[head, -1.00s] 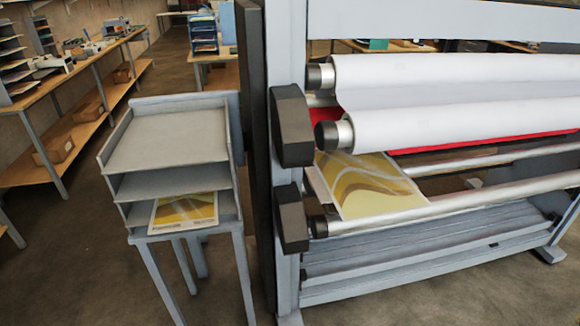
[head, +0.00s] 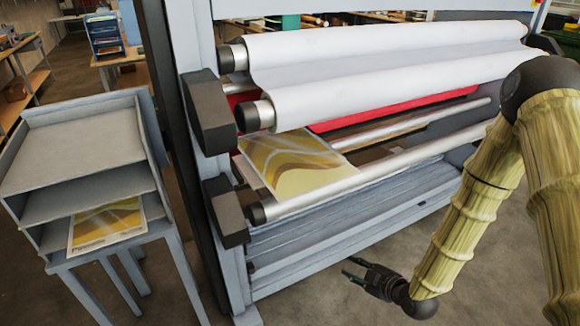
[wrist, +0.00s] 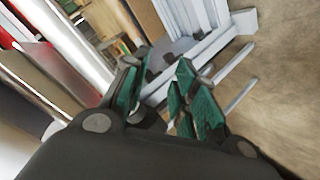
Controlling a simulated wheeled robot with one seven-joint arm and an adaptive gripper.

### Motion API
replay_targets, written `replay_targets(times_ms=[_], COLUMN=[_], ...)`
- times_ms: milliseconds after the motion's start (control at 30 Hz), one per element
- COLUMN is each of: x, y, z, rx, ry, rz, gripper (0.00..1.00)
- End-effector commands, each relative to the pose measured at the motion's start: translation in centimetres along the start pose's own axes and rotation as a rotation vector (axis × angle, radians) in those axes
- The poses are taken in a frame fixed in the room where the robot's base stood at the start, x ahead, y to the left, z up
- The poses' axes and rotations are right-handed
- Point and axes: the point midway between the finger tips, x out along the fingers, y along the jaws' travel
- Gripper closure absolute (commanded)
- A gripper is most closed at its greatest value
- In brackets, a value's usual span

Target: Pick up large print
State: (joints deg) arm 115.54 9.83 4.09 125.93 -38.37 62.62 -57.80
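A yellow, wavy-patterned print (head: 296,165) lies in the roll laminator (head: 370,75), below the white rolls and above the front silver bar. Another yellow print (head: 106,222) lies on the lowest shelf of a grey tray rack (head: 75,150) at the left, its front part showing and its back under the shelf above. My gripper (head: 348,267) is open and empty, low in front of the laminator, to the right of and below the print in it. In the wrist view, its green-padded fingers (wrist: 155,90) stand apart with nothing between them.
The laminator's dark end blocks (head: 208,112) and left upright stand between the rack and the rolls. My arm covers the laminator's right part in the head view. The floor (head: 330,305) before the laminator is clear. Benches stand behind.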

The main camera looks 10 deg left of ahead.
Motion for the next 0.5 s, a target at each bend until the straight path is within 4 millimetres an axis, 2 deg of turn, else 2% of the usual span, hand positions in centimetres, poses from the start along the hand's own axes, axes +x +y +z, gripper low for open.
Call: replay_targets(times_ms=[33,200,333,500], x=[0.9,1.4,0.9,0.3], y=[2.8,10.0,13.4,15.3], z=[-1.5,-7.1,-10.1,-12.1], rx=[-0.121,-0.51,-0.714,-0.841], ry=[0.073,0.272,0.362,0.412], rz=[0.052,0.22,0.326,0.396], gripper=[0.72,0.72,0.72,0.72])
